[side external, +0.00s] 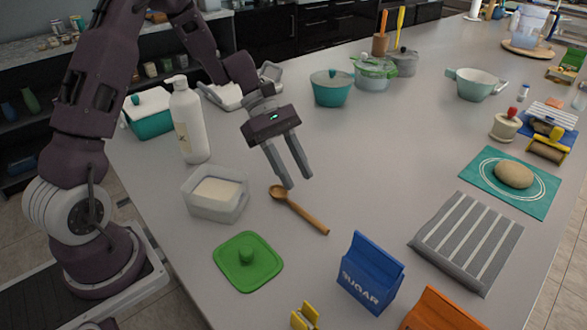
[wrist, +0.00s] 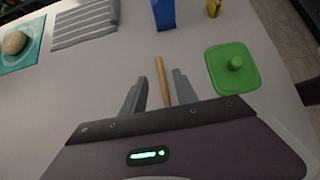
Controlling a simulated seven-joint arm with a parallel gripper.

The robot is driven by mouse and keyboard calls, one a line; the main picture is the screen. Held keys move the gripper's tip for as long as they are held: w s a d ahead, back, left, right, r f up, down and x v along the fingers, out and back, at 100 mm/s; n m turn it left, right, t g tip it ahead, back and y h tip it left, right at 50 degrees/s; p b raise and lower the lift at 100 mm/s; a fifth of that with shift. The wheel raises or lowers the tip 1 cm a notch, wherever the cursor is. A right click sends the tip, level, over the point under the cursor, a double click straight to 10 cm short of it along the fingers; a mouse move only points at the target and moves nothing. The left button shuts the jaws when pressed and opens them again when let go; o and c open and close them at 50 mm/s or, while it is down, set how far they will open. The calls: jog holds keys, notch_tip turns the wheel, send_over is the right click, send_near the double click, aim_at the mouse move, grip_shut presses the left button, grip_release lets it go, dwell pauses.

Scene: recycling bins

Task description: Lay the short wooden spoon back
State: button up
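The short wooden spoon (side external: 312,219) lies on the grey counter (side external: 370,170), its bowl toward my arm and its handle pointing to the front right. My gripper (side external: 299,182) is open and empty, pointing down over the counter close to the spoon's bowl end. In the wrist view the spoon's handle (wrist: 161,78) shows between the two spread fingers (wrist: 158,80) with space on both sides. The spoon's bowl is hidden behind the gripper body there. I cannot tell the exact height of the fingertips above the counter.
A clear tub (side external: 216,207) with pale contents stands left of the spoon, with a green lid (side external: 247,262) in front. A white bottle (side external: 189,124) stands behind the tub. The middle counter is clear.

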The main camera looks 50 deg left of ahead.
jog(key=shift+r, duration=0.25)
jog(key=v, duration=1.1)
jog(key=s+d+r+m+y, duration=0.4)
jog(key=s+d+r+m, duration=0.25)
jog(key=s, duration=0.25)
jog(key=s+d+m+t+y, duration=0.1)
jog(key=s+m+t+y, duration=0.3)
jog(key=s+m, duration=0.7)
jog(key=shift+s+t+y, duration=0.4)
jog(key=shift+s+t, duration=0.5)
jog(key=shift+s, duration=0.25)
